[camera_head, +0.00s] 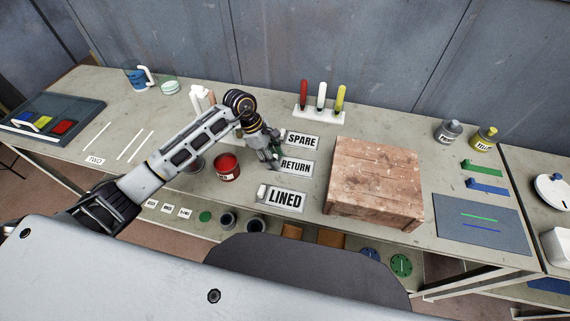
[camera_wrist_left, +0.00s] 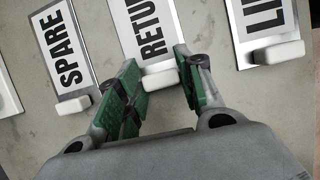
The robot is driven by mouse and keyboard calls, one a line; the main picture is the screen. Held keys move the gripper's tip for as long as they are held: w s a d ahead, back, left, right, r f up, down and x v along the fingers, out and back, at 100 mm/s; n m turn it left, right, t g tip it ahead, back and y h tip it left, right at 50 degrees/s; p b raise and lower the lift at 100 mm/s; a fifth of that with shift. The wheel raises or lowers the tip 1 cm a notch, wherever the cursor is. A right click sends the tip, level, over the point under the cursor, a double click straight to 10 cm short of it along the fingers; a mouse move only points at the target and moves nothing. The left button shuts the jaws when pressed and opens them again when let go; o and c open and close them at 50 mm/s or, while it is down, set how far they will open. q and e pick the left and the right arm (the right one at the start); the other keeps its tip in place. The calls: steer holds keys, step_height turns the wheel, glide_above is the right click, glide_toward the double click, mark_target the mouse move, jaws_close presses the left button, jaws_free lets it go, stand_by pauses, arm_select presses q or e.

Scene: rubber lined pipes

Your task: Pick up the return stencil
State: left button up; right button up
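The return stencil (camera_head: 296,167) is a pale plate marked RETURN, lying flat on the bench between the SPARE stencil (camera_head: 302,140) and the LINED stencil (camera_head: 286,199). My left gripper (camera_head: 272,160) is at its left end and hides that end in the head view. In the left wrist view, the return stencil (camera_wrist_left: 148,30) has a white block handle (camera_wrist_left: 160,79) at its near end. The green-padded fingers of my left gripper (camera_wrist_left: 163,75) are apart, one on each side of that handle, with gaps showing. My right gripper is not in view.
A wooden crate (camera_head: 375,180) stands right of the stencils. A red paint can (camera_head: 228,168) stands close left of my left gripper. A white rack with red, white and yellow tools (camera_head: 320,102) is behind. The SPARE stencil (camera_wrist_left: 62,45) and LINED stencil (camera_wrist_left: 264,18) flank the fingers.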

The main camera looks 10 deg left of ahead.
arm_select(q)
steer(key=shift+s+f, duration=0.1)
steer(key=shift+f, duration=0.15)
steer(key=c, duration=0.4)
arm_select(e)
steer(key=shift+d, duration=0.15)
arm_select(q)
steer(key=shift+r, duration=0.15)
steer(key=shift+r, duration=0.55)
step_height(320, 180, up, 8)
steer(key=shift+f+b, duration=0.15)
steer(key=shift+b, duration=0.45)
steer(key=shift+r, duration=0.6)
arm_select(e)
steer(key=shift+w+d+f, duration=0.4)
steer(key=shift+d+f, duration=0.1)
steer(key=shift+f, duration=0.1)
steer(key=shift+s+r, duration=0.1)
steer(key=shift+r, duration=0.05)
